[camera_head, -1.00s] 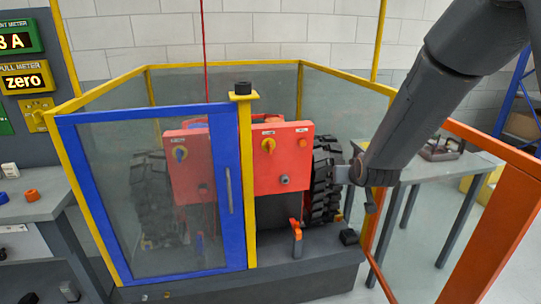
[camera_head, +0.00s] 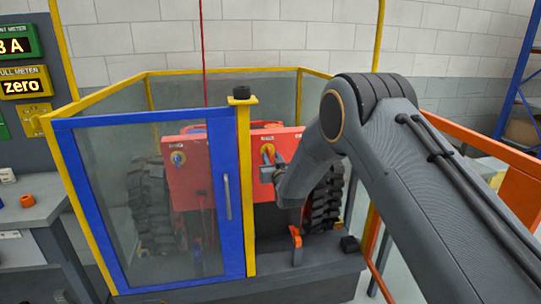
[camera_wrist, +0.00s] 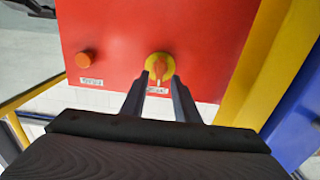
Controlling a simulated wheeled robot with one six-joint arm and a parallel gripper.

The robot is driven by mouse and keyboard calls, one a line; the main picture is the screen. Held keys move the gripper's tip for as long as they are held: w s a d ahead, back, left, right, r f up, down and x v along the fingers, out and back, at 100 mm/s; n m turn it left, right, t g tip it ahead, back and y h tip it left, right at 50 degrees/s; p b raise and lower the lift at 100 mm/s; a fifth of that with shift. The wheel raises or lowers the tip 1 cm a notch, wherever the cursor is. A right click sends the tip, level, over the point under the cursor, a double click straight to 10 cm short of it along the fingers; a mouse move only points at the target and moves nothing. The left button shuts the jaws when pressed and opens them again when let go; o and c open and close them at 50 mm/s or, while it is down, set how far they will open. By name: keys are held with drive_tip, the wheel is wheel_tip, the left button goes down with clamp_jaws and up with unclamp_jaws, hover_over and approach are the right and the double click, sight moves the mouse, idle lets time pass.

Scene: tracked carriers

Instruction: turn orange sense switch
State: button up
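The orange sense switch, an orange knob on a round yellow plate, is on the red box. It shows in the wrist view (camera_wrist: 159,67), and in the head view (camera_head: 267,150) just above my gripper. In the wrist view my gripper (camera_wrist: 159,79) is open, with one finger on each side of the switch's lower part. The fingertips overlap the edges of the yellow plate, and nothing is visibly clamped. I cannot tell how far the tips are from the knob. In the head view my gripper (camera_head: 266,172) is partly hidden by my arm.
The red box (camera_wrist: 110,45) also bears an orange round button (camera_wrist: 86,59). A yellow post (camera_head: 245,200) and a blue-framed door (camera_head: 228,240) stand to the left in the head view.

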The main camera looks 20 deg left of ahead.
sight(269, 153)
drive_tip(key=shift+x, duration=1.15)
drive_tip(key=shift+c, duration=0.3)
clamp_jaws()
